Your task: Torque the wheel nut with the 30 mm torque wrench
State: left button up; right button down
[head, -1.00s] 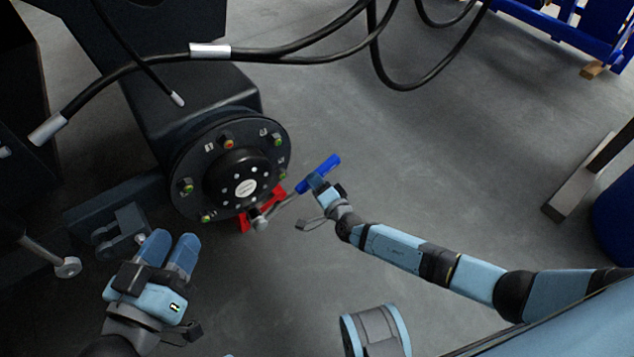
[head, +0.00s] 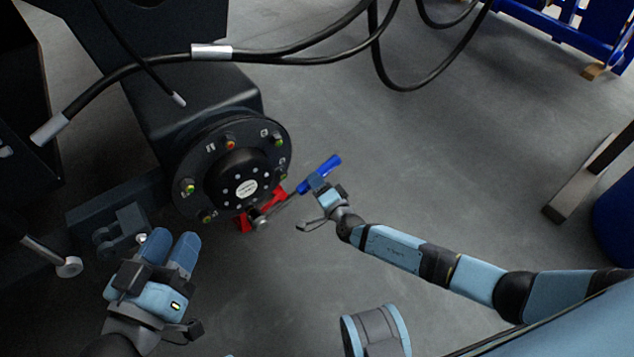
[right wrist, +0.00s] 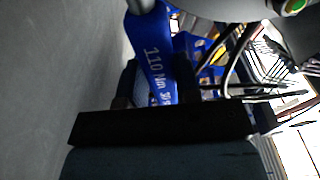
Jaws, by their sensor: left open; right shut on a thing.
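The torque wrench (head: 289,199) has a blue handle and a grey shaft. My right gripper (head: 317,185) is shut on its blue handle (head: 331,164). In the right wrist view the handle (right wrist: 157,60) carries white lettering that begins "110 Nm". The wrench head (head: 259,219) is at the lower edge of the wheel hub (head: 241,165); whether it sits on a nut cannot be told. The black hub has several nuts around its rim, most with green marks and one red-orange nut (head: 230,145) at the top. My left gripper (head: 171,238) is open and empty, below left of the hub.
A red part (head: 273,200) is behind the wrench at the hub's lower right. Black hoses (head: 290,50) hang across the top. A metal rod with a ring end (head: 66,264) is at the left.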

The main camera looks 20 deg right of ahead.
jog(key=shift+w+a, duration=0.1)
jog(key=shift+w, duration=0.1)
jog(key=shift+w+a, duration=0.1)
jog(key=shift+w, duration=0.25)
jog(key=shift+w+a+b, duration=0.1)
jog(key=shift+w+b, duration=0.2)
jog(key=shift+w+a, duration=0.1)
jog(key=shift+w, duration=0.25)
jog(key=shift+w+a, duration=0.1)
jog(key=shift+w, duration=0.2)
